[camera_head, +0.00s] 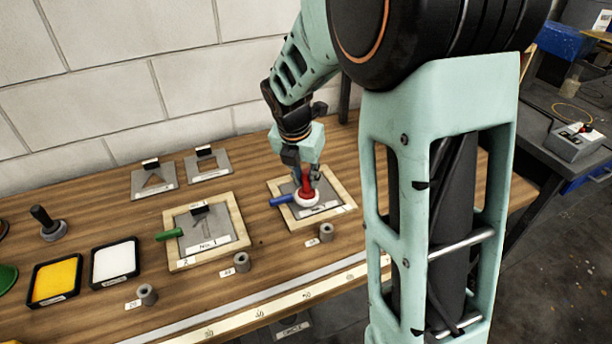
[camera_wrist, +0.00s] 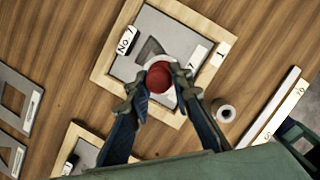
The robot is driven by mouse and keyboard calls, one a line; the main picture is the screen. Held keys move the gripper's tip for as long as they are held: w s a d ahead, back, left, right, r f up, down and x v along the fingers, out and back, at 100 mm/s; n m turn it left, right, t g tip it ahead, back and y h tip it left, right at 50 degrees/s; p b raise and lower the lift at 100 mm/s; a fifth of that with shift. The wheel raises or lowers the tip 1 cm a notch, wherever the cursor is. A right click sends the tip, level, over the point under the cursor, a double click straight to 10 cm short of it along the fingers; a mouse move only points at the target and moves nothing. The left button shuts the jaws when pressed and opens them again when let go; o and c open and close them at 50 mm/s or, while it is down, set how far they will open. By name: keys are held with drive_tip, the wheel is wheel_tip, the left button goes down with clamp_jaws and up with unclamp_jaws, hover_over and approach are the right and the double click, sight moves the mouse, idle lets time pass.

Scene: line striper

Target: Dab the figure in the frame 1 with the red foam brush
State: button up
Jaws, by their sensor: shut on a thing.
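My gripper (camera_head: 306,176) is shut on the red foam brush (camera_head: 305,189), which has a red handle and a round, white lower end. In the wrist view the fingers close around the brush's red top (camera_wrist: 160,76). The brush is upright over the wooden frame marked 1 (camera_wrist: 103,76), the right-hand frame in the head view (camera_head: 347,195). The brush hides part of the figure. I cannot tell whether the white end touches the plate.
A second wooden frame (camera_head: 176,265), marked 2, holds a No. 1 plate. Yellow (camera_head: 54,280) and white (camera_head: 114,262) pads lie left. Two spare plates lie behind. Small grey cylinders (camera_head: 326,232) stand in front. A blue handle (camera_head: 281,201) touches frame 1's left side.

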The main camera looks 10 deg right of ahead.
drive_tip(key=shift+f, duration=0.5)
idle(0.4)
wheel_tip(320, 180, up, 5)
drive_tip(key=p, duration=0.4)
drive_tip(key=shift+f, duration=0.2)
drive_tip(key=d+f, duration=0.3)
drive_tip(key=shift+w+d+f, duration=0.25)
drive_tip(key=shift+w+f, duration=0.05)
drive_tip(key=shift+w, duration=0.05)
idle(0.7)
